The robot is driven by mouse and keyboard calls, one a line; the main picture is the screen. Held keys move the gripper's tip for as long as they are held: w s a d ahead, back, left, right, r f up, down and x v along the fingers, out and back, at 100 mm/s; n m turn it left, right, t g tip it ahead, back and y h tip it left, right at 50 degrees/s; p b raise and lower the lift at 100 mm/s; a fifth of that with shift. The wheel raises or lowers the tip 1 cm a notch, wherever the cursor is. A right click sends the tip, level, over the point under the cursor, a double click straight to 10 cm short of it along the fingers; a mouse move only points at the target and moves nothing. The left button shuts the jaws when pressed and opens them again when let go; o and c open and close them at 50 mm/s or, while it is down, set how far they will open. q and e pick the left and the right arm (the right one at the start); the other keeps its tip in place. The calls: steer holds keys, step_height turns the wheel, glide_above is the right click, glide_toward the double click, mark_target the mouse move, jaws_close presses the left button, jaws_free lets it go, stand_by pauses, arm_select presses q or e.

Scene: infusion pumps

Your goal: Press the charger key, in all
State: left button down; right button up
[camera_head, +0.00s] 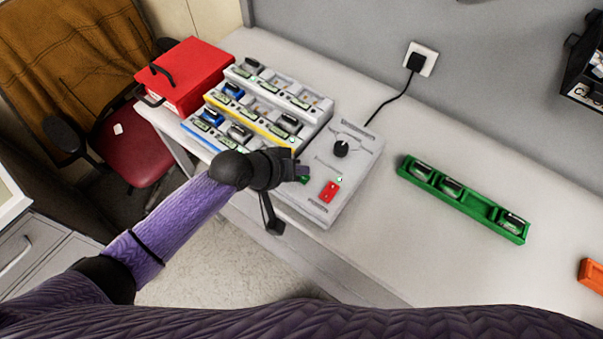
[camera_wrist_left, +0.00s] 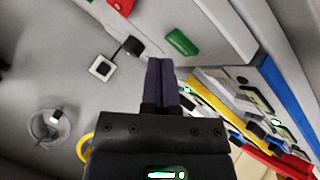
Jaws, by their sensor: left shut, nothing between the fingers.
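The grey charger (camera_head: 348,192) lies on the table, with a red switch (camera_head: 329,190) and a black knob (camera_head: 340,148) on top. A green key (camera_wrist_left: 182,33) shows whole in the left wrist view; in the head view only a sliver (camera_head: 305,180) shows beside my fingertips. My left gripper (camera_head: 303,172) is over the charger's left part, close to the green key. In the left wrist view its fingers (camera_wrist_left: 160,64) are together and empty, with the key just beyond and slightly right of the tips. Whether they touch it I cannot tell. My right gripper is not in view.
A stepped rack (camera_head: 318,112) of small pumps stands left of the charger, close to my left gripper. A green holder (camera_head: 440,187) with pumps lies to the right. A cord runs to a wall socket (camera_head: 421,59).

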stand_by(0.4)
arm_select(q)
steer(key=shift+f, duration=0.45)
steer(key=shift+f+b, duration=0.4)
stand_by(0.4)
steer(key=shift+r+p, duration=0.85)
steer(key=shift+p, duration=0.05)
step_height(320, 180, up, 5)
steer(key=p, duration=0.5)
steer(key=shift+r, duration=0.1)
